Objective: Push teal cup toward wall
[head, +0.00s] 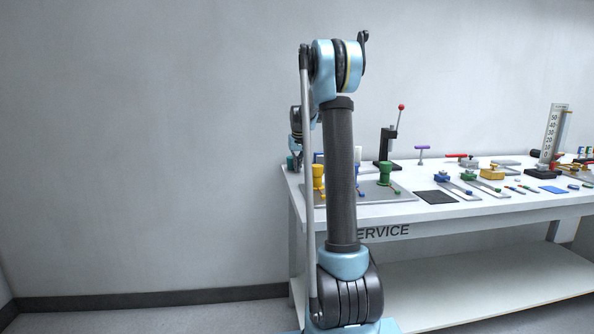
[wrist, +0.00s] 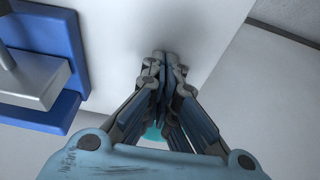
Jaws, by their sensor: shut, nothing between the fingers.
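My gripper (wrist: 163,62) is shut and empty, pointing down over the table. In the head view my gripper is small, close above the cup and partly behind my arm. I cannot tell whether the fingers touch the cup.
The white table (head: 455,212) carries yellow and green cup-like pieces (head: 384,172), a red-knobbed lever (head: 391,142) and several small tools. A blue piece with a grey block (wrist: 45,80) is left of my fingers in the wrist view. The table edge is to their right.

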